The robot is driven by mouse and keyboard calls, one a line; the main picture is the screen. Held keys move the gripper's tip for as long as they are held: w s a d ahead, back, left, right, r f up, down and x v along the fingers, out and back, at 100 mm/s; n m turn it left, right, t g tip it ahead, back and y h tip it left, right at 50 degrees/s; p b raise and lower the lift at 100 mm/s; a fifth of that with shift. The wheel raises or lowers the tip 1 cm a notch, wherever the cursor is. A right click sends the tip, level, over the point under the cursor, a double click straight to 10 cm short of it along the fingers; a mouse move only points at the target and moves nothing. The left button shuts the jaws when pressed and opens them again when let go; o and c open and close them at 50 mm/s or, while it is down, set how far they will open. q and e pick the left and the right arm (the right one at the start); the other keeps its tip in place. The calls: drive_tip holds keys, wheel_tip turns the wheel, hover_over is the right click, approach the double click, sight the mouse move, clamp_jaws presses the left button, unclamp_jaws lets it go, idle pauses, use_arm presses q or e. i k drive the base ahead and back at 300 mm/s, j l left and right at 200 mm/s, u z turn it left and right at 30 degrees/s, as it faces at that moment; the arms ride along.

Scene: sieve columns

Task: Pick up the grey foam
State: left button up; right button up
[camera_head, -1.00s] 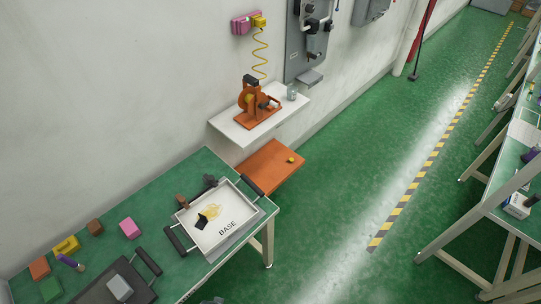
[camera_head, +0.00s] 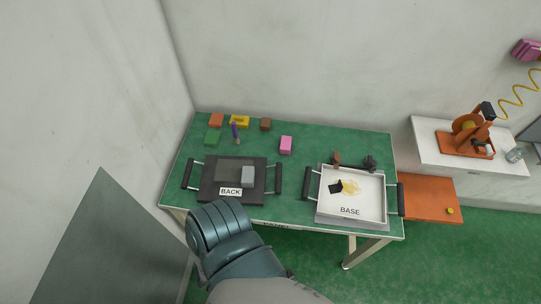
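A light grey block (camera_head: 247,174), which looks like the grey foam, lies on the right part of a black tray (camera_head: 262,188) labelled BACK. The tray has a black handle at each side and stands on the green table. A part of my arm (camera_head: 225,240), dark blue-grey and ribbed, rises from the bottom of the picture in front of the table, below the tray. No gripper fingers show, so neither gripper is in view.
A white tray (camera_head: 376,205) labelled BASE stands right on the green table (camera_head: 300,215), holding black and yellow pieces. Pink (camera_head: 286,145), brown (camera_head: 265,124), yellow (camera_head: 239,121), orange (camera_head: 216,120) and green (camera_head: 212,138) blocks lie behind. A grey panel (camera_head: 115,245) stands at left.

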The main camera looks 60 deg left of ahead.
sight(248, 172)
drive_tip(key=u, duration=2.25)
drive_tip(key=l+z, duration=0.15)
